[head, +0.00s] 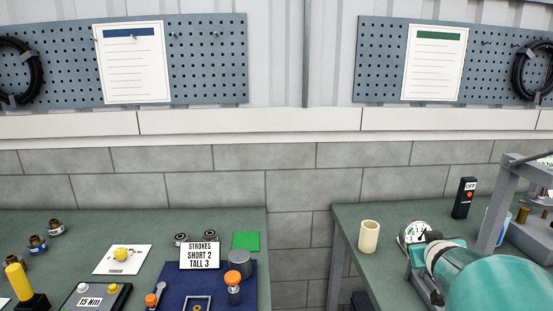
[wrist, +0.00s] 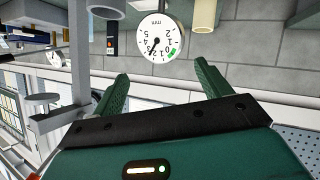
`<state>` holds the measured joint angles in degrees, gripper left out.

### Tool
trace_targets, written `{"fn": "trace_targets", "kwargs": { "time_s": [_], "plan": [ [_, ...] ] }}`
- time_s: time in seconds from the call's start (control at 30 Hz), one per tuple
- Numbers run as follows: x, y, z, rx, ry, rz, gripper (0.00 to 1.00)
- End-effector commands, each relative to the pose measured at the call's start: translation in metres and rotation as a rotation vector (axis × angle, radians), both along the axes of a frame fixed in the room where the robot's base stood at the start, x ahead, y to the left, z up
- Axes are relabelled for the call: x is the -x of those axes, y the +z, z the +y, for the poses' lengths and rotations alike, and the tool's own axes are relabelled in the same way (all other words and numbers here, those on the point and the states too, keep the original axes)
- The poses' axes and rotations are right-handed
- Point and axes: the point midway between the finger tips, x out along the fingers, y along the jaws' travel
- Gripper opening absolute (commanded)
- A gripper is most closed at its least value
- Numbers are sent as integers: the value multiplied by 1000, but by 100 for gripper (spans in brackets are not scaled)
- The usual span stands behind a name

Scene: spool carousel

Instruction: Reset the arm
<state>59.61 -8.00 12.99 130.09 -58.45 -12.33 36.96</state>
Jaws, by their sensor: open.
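My arm shows in teal at the lower right of the head view, in front of the right bench (head: 350,222). My gripper (wrist: 162,70) shows in the wrist view, with its two green fingers spread apart and nothing between them. Beyond the fingertips is a round white dial gauge (wrist: 160,38) marked mm, apart from the fingers; in the head view the dial (head: 416,231) is next to my arm, which partly hides it. The wrist view is turned, so the bench is at its top.
A cream cylinder (head: 369,236) and a black box with an orange button (head: 464,198) stand on the right bench. A grey frame (head: 497,215) rises at the right. The left bench (head: 130,222) holds a strokes sign (head: 200,255), a blue mat (head: 213,276) and several small parts. A gap separates the benches.

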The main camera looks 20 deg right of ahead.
Motion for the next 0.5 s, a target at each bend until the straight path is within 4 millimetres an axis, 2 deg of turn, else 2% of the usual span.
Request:
{"fn": "trace_targets", "kwargs": {
  "time_s": [0.03,0.23,0.5],
  "plan": [
    [-6,8,19,11,1,9,77],
    [-8,23,84,2,-19,68,77],
    [14,23,183,-108,40,182,77]
  ]
}}
